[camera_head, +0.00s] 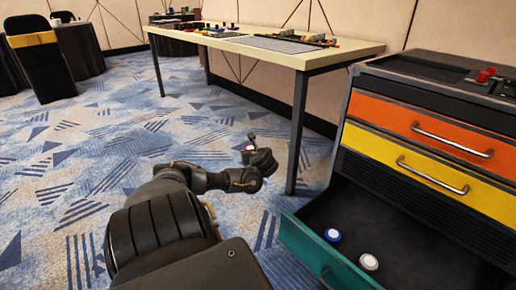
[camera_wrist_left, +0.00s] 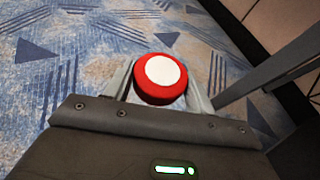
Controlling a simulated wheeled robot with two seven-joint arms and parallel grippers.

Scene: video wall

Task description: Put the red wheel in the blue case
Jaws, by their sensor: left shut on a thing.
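The red wheel (camera_wrist_left: 149,91) has a white round centre and sits between the two fingers of my left gripper (camera_head: 251,147) in the left wrist view. The gripper is shut on it and holds it above the carpet, left of the table's near leg. In the head view the wheel is small and mostly hidden by the gripper. I cannot make out a blue case for certain. A teal-fronted drawer (camera_head: 312,252) stands open at lower right, holding a blue wheel (camera_head: 332,235) and a white wheel (camera_head: 368,262). My right gripper is not in view.
A long table (camera_head: 262,46) with small parts and mats stands behind my gripper; its near leg (camera_head: 297,132) is close. A tool cabinet (camera_head: 432,130) with orange and yellow drawers fills the right. The carpet at left is clear, with a chair (camera_head: 38,68) farther back.

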